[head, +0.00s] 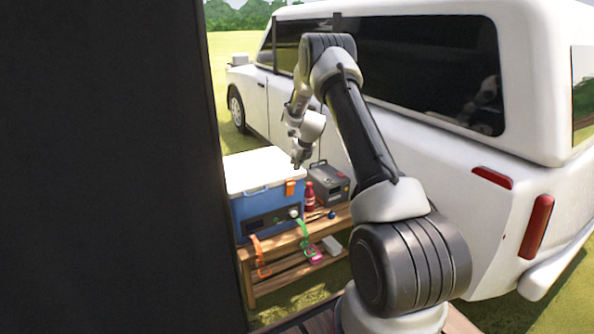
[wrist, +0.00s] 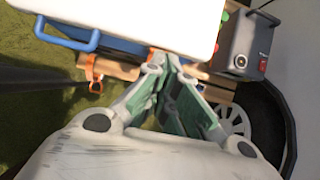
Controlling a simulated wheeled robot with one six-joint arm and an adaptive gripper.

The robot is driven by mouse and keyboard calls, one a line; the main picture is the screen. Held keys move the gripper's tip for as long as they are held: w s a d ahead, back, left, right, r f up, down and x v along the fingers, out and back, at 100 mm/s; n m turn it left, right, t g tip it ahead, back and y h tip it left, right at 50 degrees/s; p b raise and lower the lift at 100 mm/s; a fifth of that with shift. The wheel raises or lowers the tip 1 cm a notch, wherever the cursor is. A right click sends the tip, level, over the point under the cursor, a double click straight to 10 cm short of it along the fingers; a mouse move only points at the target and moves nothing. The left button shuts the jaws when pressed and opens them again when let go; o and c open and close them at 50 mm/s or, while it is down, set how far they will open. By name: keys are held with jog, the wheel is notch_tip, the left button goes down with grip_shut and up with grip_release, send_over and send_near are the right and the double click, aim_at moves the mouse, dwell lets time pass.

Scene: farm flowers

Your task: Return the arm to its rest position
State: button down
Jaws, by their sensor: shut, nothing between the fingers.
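My arm (head: 355,115) rises from the lower right in the head view, bends at the top and hangs down on its left side. My gripper (head: 299,163) points down above the bench, close to the right end of a blue and white cooler. In the wrist view my gripper (wrist: 165,60) has its fingertips together with nothing between them. The fingertips overlap the edge of the cooler's white lid in that view; I cannot tell whether they touch it.
The blue cooler with a white lid (head: 262,170), a red bottle (head: 309,196) and a grey box (head: 329,181) stand on a wooden bench (head: 285,246). Orange (head: 258,250) and green (head: 304,236) straps hang at its front. A white vehicle (head: 450,140) stands close behind. Grass is at the left.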

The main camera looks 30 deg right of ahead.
dwell(0.5)
jog(key=s+a+f+n+g+y, duration=0.15)
jog(key=s+a+n+g, duration=0.25)
jog(key=s+n, duration=0.9)
jog(key=s+a+r+n, duration=0.3)
jog(key=s+r+n, duration=0.4)
jog(key=s+r, duration=0.3)
jog(key=s+a+r+n+t+h, duration=0.1)
jog(key=s+a+r+n, duration=0.2)
jog(key=s+r+n, duration=0.5)
jog(key=s+a+r+n+t, duration=0.1)
jog(key=s+a+r+n, duration=0.3)
jog(key=s+r, duration=1)
jog(key=shift+s+n+h, duration=0.35)
jog(key=shift+s+n, duration=1.45)
jog(key=shift+s, duration=2.55)
